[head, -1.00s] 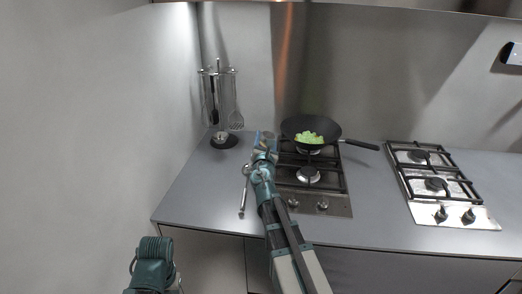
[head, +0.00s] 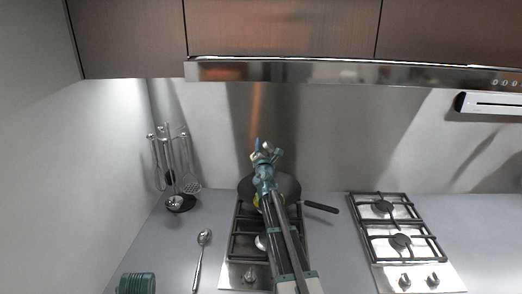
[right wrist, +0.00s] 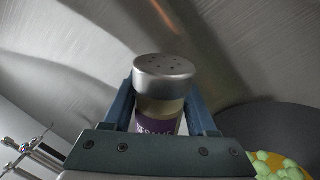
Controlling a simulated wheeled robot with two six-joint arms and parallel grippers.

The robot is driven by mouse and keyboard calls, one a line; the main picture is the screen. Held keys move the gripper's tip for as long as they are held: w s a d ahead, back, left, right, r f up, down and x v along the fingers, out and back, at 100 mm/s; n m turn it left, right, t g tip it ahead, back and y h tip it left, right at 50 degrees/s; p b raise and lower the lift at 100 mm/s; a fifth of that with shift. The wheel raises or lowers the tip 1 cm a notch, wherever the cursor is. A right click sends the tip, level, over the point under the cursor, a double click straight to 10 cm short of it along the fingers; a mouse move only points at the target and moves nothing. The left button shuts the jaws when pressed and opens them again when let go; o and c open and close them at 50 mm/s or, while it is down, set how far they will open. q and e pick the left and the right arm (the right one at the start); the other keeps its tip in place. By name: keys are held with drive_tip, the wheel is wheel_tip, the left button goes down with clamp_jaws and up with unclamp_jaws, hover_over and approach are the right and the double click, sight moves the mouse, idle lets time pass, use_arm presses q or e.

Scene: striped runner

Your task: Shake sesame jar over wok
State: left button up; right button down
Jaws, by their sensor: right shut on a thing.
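The sesame jar (right wrist: 165,95) has a perforated metal lid and a purple label. It stands between the fingers of my right gripper (head: 262,150), which is shut on it; the right wrist view shows both fingers (right wrist: 164,108) at its sides. The lid points up in that view. The black wok (head: 290,188) sits on the left hob, its handle to the right. In the head view my right gripper is raised in front of the wok's back left part and hides much of it. Green pieces (right wrist: 279,167) show in the wok. My left gripper is out of view.
A utensil rack (head: 174,170) stands at the back left by the wall. A spoon (head: 201,257) lies left of the left hob (head: 247,245). A second, empty hob (head: 398,236) is at right. A range hood (head: 330,71) overhangs the counter.

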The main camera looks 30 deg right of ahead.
drive_tip(key=f+m+b, duration=0.1)
drive_tip(key=m, duration=0.4)
drive_tip(key=m+h+b, duration=0.1)
drive_tip(key=m, duration=0.4)
drive_tip(key=f+m+g+h+b, duration=0.1)
drive_tip(key=m, duration=0.4)
drive_tip(key=shift+w+a+f, duration=0.1)
drive_tip(key=shift+a+f, duration=0.15)
drive_tip(key=shift+f, duration=0.1)
